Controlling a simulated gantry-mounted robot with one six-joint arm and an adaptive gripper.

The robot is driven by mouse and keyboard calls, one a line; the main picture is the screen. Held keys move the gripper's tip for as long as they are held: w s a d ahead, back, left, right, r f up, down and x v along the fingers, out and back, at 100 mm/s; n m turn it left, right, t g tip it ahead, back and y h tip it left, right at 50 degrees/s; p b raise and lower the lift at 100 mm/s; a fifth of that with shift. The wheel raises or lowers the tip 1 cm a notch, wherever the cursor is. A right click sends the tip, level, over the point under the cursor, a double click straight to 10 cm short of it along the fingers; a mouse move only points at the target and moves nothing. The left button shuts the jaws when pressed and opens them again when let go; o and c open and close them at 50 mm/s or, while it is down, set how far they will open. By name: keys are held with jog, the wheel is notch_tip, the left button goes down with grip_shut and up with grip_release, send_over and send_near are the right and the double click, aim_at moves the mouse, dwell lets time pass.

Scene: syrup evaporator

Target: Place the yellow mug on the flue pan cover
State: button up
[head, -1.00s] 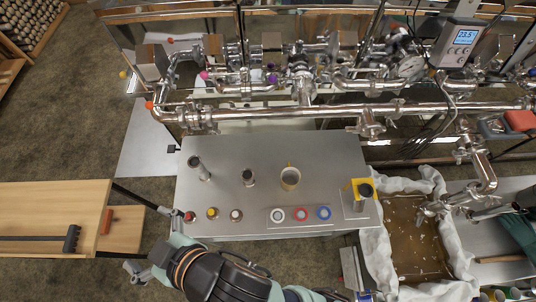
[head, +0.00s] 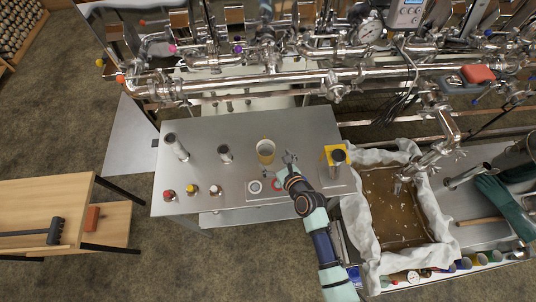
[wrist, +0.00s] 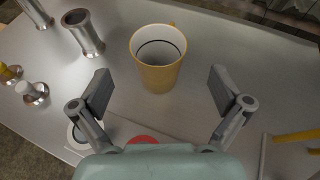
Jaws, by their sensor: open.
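The yellow mug (head: 265,151) stands upright on the steel flue pan cover (head: 205,128), near its middle. In the wrist view the mug (wrist: 157,62) is ahead of my gripper (wrist: 160,92), between the lines of its two fingers and a little beyond their tips. Its handle points away, toward the upper right. My gripper (head: 288,160) is open and empty, just right of the mug in the head view.
A yellow-marked block (head: 337,157) with a dark cylinder is to the right. Pipes (head: 300,80) run behind. A cloth-lined tray (head: 395,200) lies right.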

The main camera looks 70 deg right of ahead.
aim_at(262, 144)
jog(key=b+x, duration=0.1)
jog(key=x, duration=0.2)
jog(key=shift+w+f, duration=0.15)
jog(key=b+x, duration=0.1)
jog(key=x, duration=0.3)
jog(key=shift+w+d+f, duration=0.1)
jog(key=shift+w+f, duration=0.05)
jog(key=c, duration=1.3)
jog(key=shift+c, duration=0.6)
